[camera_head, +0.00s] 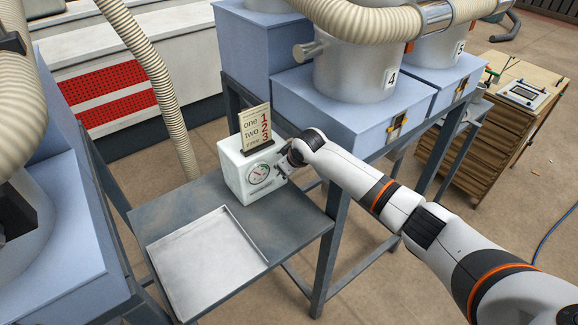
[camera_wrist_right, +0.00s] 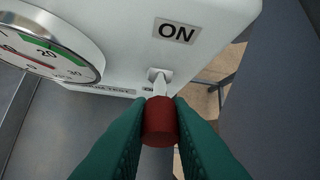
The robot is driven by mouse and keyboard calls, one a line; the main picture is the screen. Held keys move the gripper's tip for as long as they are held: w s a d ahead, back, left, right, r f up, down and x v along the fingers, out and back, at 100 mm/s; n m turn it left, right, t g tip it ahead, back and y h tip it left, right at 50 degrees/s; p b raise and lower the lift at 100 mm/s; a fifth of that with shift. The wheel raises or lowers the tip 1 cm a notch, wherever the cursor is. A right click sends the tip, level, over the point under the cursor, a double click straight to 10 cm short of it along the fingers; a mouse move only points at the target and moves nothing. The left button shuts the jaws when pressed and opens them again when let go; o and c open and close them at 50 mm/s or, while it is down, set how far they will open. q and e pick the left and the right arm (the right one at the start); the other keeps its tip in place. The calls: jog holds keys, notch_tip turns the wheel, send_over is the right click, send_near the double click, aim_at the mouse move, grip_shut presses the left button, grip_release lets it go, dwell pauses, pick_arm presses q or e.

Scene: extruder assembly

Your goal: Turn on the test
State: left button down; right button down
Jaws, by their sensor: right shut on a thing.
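The white test box (camera_head: 238,178) stands on the grey metal table, with a round dial (camera_head: 259,173) on its front. In the right wrist view the box (camera_wrist_right: 120,30) carries an "ON" label (camera_wrist_right: 177,32), with a toggle switch below it. The switch has a pale stem (camera_wrist_right: 159,86) and a red cap (camera_wrist_right: 159,122), and points downward in the picture, away from the label. My right gripper (camera_head: 284,165) is at the box's right side. Its green fingers (camera_wrist_right: 160,128) are shut on the red cap. Another label below the switch is partly hidden. My left gripper is not in view.
A card with "1 2 3" (camera_head: 256,124) stands on the box. An empty metal tray (camera_head: 178,240) lies on the table (camera_head: 165,205) in front. Blue hopper units (camera_head: 345,115) stand close behind and right. A ribbed hose (camera_head: 160,80) hangs behind the table.

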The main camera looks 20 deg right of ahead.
dwell(0.5)
jog(key=c, duration=1.3)
grip_release()
jog(key=shift+r, duration=0.15)
jog(key=b+v, duration=0.3)
jog(key=v, duration=0.8)
jog(key=shift+s+r, duration=0.1)
jog(key=shift+r, duration=0.25)
